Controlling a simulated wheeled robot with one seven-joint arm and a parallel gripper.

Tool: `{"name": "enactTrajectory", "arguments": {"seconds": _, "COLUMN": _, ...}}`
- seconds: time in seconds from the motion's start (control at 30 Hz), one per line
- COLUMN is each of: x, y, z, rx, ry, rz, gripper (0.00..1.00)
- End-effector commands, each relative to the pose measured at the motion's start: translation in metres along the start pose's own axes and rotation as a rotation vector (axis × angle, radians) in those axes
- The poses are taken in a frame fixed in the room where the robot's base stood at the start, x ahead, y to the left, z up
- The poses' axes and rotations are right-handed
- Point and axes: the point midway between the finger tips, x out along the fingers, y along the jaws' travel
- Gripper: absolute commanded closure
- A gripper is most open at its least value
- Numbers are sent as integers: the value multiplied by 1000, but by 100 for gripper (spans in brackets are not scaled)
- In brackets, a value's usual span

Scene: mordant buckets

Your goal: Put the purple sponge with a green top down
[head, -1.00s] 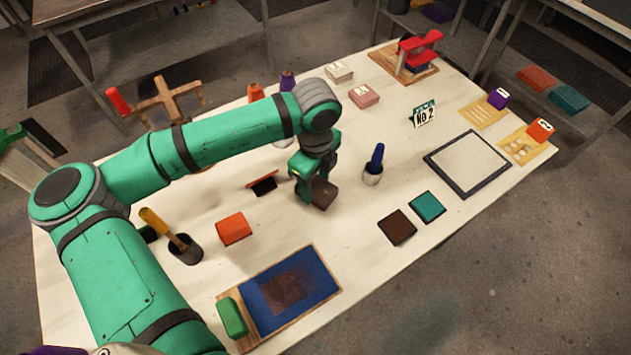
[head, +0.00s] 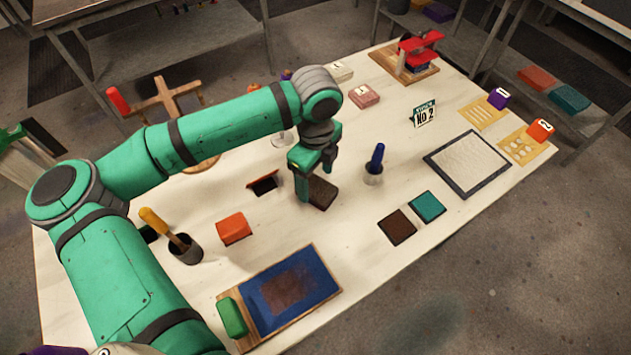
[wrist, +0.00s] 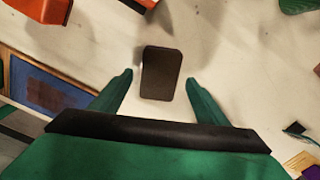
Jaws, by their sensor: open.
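A dark brown block (head: 322,193) lies on the table at my gripper (head: 317,180). In the wrist view the block (wrist: 161,73) sits between and just ahead of the fingertips (wrist: 159,78), with a gap on both sides. My gripper is open and holds nothing. I see no purple or green on this block, and no purple sponge with a green top stands out in either view.
A blue-handled tool in a pale cup (head: 374,165) stands to the right. An orange block (head: 234,228) lies to the left. Brown (head: 397,226) and teal (head: 427,206) pads lie front right. A blue panel on a board (head: 290,290) is in front. Table between is clear.

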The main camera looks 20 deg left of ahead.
Motion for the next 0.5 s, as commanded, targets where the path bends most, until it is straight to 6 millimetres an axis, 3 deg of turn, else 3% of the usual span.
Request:
{"name": "enactTrajectory", "arguments": {"seconds": 0.3, "x": -65, "y": -1, "z": 0, "rx": -1, "ry": -1, "rz": -2, "gripper": 32}}
{"name": "enactTrajectory", "arguments": {"seconds": 0.5, "x": -89, "y": 0, "z": 0, "rx": 0, "ry": 0, "rz": -1, "gripper": 32}}
